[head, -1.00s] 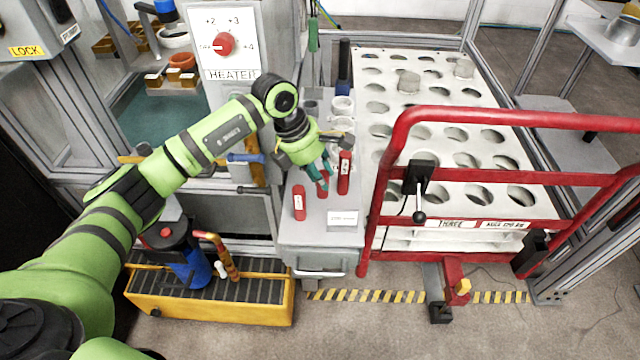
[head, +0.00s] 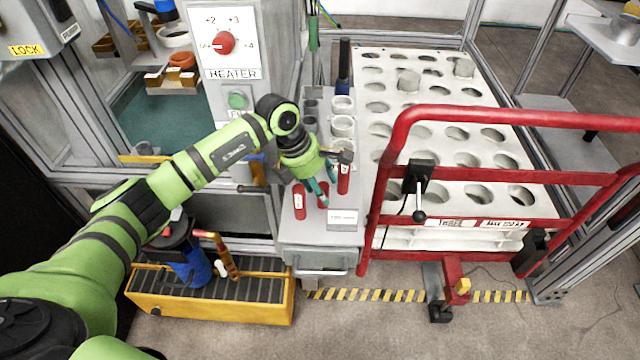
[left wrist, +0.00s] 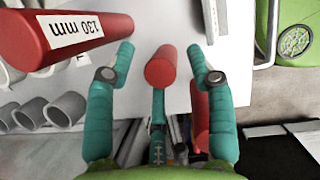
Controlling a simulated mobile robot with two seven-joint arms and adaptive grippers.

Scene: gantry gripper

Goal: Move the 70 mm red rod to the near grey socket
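Three red rods stand on a grey bench top: a left rod (head: 299,203), a middle rod (head: 322,200) and a taller right rod (head: 344,180). The left wrist view shows the tall one labelled 130 mm (left wrist: 75,38); the other labels are unreadable. My left gripper (head: 320,186) is open, pointing down at the middle rod. In the left wrist view the middle rod (left wrist: 160,68) lies between the fingers, with visible gaps on both sides. A near grey socket (head: 310,123) stands behind the rods, partly hidden by my arm. My right gripper is not in view.
White ring sockets (head: 342,126) stand beside the grey ones. A red rail frame (head: 384,190) rises close right of the bench, before a white rack with holes (head: 440,185). A heater panel (head: 228,45) stands behind my left arm. A label plate (head: 342,219) lies at the bench front.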

